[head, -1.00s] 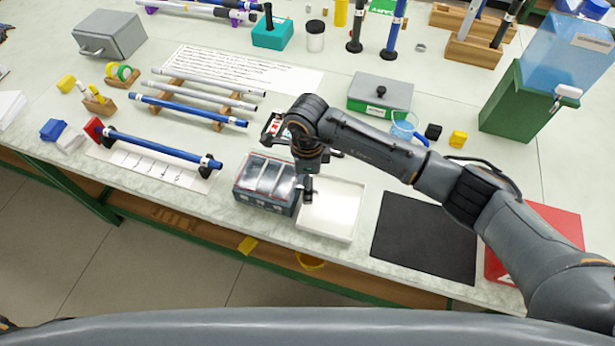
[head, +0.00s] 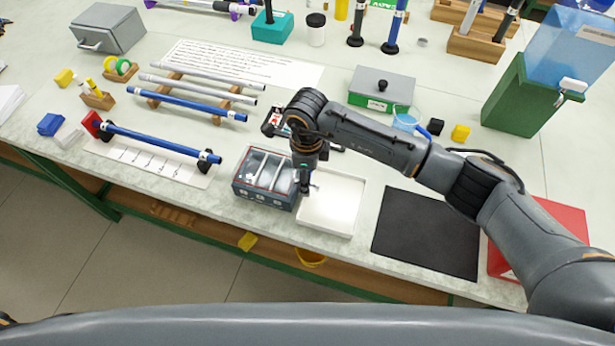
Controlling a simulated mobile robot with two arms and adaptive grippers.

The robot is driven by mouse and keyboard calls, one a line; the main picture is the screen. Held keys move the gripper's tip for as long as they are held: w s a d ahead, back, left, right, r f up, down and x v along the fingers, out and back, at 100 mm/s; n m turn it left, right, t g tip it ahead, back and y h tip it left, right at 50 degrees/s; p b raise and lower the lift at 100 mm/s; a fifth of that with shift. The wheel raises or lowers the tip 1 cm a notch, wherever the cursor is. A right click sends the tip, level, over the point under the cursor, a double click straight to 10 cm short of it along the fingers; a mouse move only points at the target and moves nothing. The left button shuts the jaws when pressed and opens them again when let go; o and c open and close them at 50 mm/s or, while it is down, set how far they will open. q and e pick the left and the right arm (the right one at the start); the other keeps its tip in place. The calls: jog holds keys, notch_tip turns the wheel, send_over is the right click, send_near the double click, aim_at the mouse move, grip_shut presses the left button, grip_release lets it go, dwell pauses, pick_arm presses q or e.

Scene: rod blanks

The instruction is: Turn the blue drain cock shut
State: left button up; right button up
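My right arm comes in from the right, and its gripper (head: 305,184) points down at the right end of a dark grey box with a clear top (head: 262,192). The gripper is small and dark here, and I cannot tell whether its fingers are open or shut, or whether they touch anything. I cannot make out a blue drain cock; the box's right end is partly hidden by the gripper. A blue tank (head: 570,45) on a green stand has a white fitting (head: 573,85) at its lower front. My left gripper is not in view.
A white tray (head: 345,233) lies just right of the dark box, and a black mat (head: 425,235) beyond it. A clear jug with a blue handle (head: 407,121) stands behind my forearm. Blue and grey rods (head: 187,107) on wooden rests lie to the left.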

jog(key=shift+w+a+f+m+b, duration=0.1)
jog(key=shift+f+m+b, duration=0.1)
jog(key=shift+m+b, duration=0.55)
jog(key=shift+r+m, duration=0.1)
jog(key=shift+m, duration=0.35)
jog(key=o, duration=1.2)
jog(key=shift+c, duration=0.2)
notch_tip(320, 180, up, 12)
